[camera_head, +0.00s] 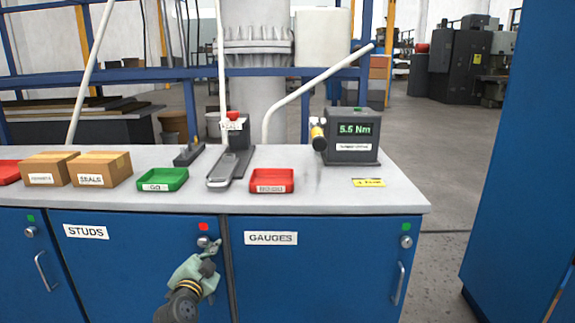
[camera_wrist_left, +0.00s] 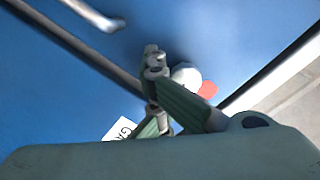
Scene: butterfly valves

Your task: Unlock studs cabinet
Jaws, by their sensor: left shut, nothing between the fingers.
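The blue studs cabinet door (camera_head: 110,265) is closed, with a STUDS label (camera_head: 86,231). A red square marker (camera_head: 203,226) sits above its round lock (camera_head: 203,241). My left gripper (camera_head: 213,248) is shut and empty in front of the door's upper right corner, just below and beside the lock, partly overlapping it. In the left wrist view, the shut fingers (camera_wrist_left: 154,60) are beside the pale round lock (camera_wrist_left: 186,75) and partly cover it; the red marker (camera_wrist_left: 207,90) shows next to it. I cannot tell whether they touch. My right gripper is out of view.
The gauges cabinet (camera_head: 310,280) adjoins on the right, with a green marker (camera_head: 406,227). The grey worktop (camera_head: 335,185) above carries a green tray (camera_head: 162,180), red tray (camera_head: 272,181), cardboard boxes and a torque tester (camera_head: 352,135). A tall blue panel (camera_head: 525,170) stands right.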

